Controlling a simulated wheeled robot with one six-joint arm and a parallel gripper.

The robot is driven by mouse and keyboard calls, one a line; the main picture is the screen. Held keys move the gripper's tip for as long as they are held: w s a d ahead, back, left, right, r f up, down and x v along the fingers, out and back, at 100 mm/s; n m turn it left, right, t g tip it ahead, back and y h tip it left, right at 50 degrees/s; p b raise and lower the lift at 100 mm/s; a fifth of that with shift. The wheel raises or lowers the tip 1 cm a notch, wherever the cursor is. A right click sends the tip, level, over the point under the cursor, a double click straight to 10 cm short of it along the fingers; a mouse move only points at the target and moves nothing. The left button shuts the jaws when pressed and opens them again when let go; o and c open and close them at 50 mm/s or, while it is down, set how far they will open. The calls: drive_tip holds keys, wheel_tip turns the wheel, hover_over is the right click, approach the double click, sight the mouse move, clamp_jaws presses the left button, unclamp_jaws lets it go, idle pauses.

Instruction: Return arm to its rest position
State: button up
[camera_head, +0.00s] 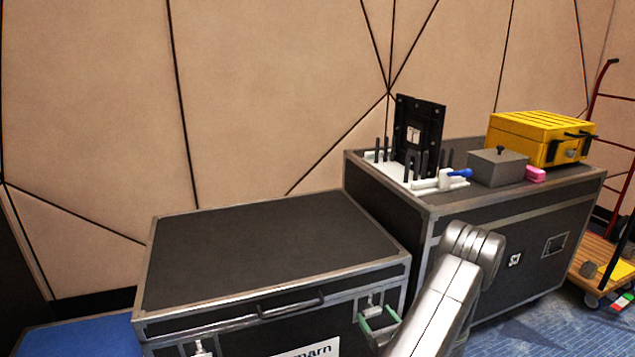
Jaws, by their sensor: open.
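My silver arm (446,291) rises from the bottom edge to a bent joint right of centre, in front of the larger flight case. My gripper (375,313) shows low in the picture, just left of the arm link. Its two green fingers are apart with nothing between them. They appear in front of the lower case's right latch; I cannot tell the gap between them. Part of the gripper's base is hidden by the arm.
A low black flight case (270,245) stands at left, its lid clear. A taller case (500,250) carries a black panel (418,135), a white rack, a blue-handled tool, a grey box (497,167), a pink block and a yellow case (540,137). A red trolley stands right.

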drive_tip(key=shift+w+a, duration=0.2)
drive_tip(key=shift+w, duration=0.3)
drive_tip(key=shift+s, duration=0.15)
